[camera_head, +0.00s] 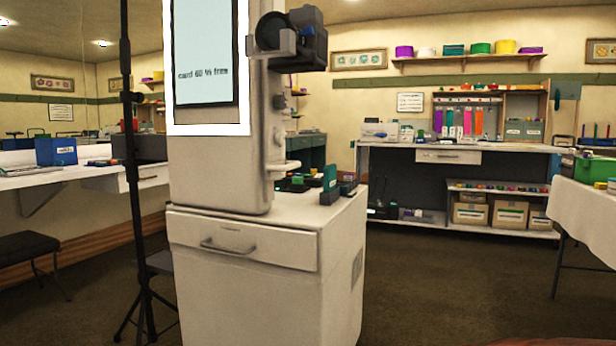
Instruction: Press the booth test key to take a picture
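The white photo booth column (215,175) stands left of centre in the head view, on a white cabinet (245,295) with one shut drawer. A dark camera (305,45) sits on a bracket at the column's upper right side. Small dark, green and red items (329,180) lie on the cabinet top right of the column. I cannot tell which part is the test key. My gripper is not in view.
A black stand pole (130,150) with tripod legs rises in front of the booth's left side. A long white counter (465,147) with boxes runs along the back. A cloth-covered table (585,205) is at the right. The floor between booth and table is clear.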

